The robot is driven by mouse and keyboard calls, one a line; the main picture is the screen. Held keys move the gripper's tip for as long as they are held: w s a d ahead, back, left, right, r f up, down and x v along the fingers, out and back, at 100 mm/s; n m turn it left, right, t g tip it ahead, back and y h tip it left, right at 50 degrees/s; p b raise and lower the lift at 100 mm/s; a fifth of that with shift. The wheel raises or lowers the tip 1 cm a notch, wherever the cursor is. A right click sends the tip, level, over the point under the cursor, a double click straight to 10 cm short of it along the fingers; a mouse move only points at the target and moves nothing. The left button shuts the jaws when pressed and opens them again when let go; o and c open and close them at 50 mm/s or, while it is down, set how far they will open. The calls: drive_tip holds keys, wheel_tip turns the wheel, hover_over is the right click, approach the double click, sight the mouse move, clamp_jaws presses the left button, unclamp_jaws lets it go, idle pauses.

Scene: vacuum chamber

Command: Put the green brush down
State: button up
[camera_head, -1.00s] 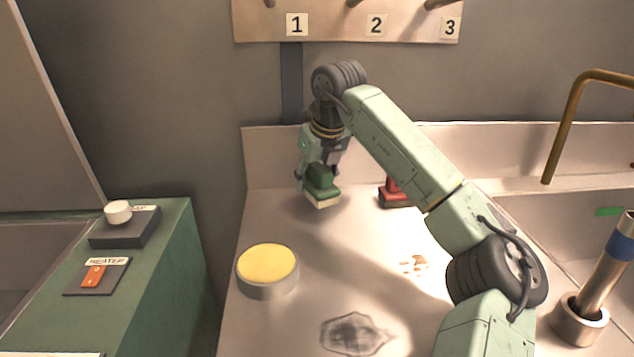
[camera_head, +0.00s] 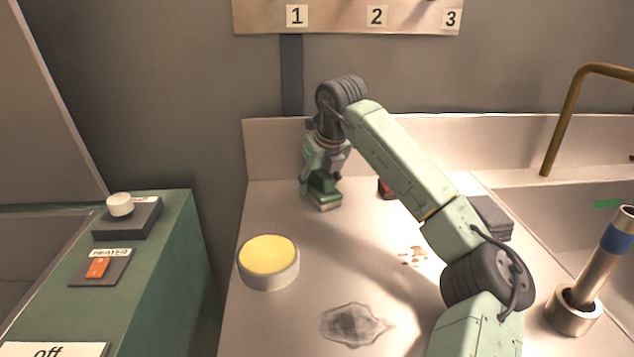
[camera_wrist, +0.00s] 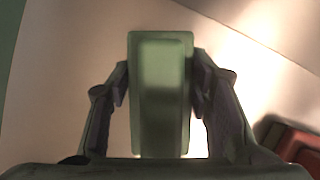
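The green brush (camera_head: 323,190) is at the back of the counter (camera_head: 284,212), with its pale bristle side down. It also shows in the wrist view (camera_wrist: 162,92), lengthwise between the two fingers. My gripper (camera_head: 322,180) points down over it. In the wrist view my gripper (camera_wrist: 160,88) has a finger against each side of the brush. The brush is at or just above the counter; I cannot tell whether it touches.
A red brush (camera_head: 387,189) stands right of the green one, partly hidden by my arm. A yellow-topped round container (camera_head: 268,262), a dark stain (camera_head: 352,324) and brown spots (camera_head: 413,255) are nearer. A dark grey block (camera_head: 491,217) and sink (camera_head: 570,215) lie right.

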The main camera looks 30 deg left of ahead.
drive_tip(key=o, duration=0.4)
drive_tip(key=shift+f, duration=0.2)
drive_tip(key=shift+r, duration=0.5)
drive_tip(key=b+v, duration=0.1)
drive_tip(key=v, duration=1)
drive_tip(key=shift+d+r, duration=0.2)
drive_tip(key=shift+r, duration=0.15)
